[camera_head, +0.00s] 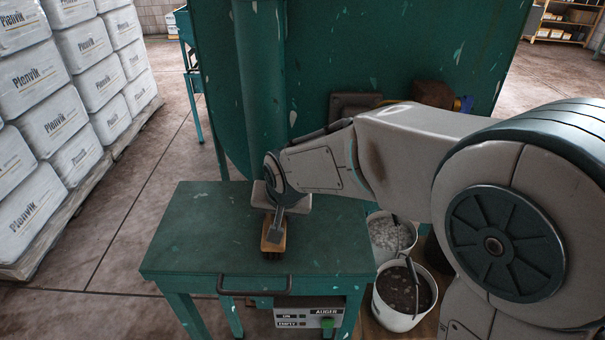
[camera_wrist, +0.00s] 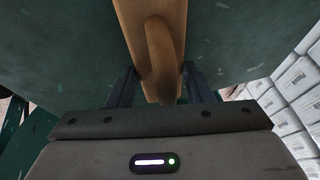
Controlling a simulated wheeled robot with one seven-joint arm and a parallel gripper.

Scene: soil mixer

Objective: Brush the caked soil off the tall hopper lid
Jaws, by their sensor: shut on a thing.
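My gripper (camera_head: 278,212) is shut on a wooden brush (camera_head: 273,237), and points down over the green hopper lid (camera_head: 195,235). The brush's dark bristles face the lid near its middle; I cannot tell whether they touch it. The lid is flat, with a dark handle (camera_head: 254,291) at its front edge. It looks shut. A few pale flecks show on it, but no clear soil cake can be made out. In the wrist view the brush (camera_wrist: 150,35) sits between my fingers (camera_wrist: 158,78), with green surface (camera_wrist: 60,45) behind.
A large green mixer body (camera_head: 340,60) with a vertical pipe (camera_head: 260,80) stands behind the lid. A bucket of dark soil (camera_head: 400,318) and one of pale grains (camera_head: 390,250) stand at right. Stacked white bags (camera_head: 60,125) line the left.

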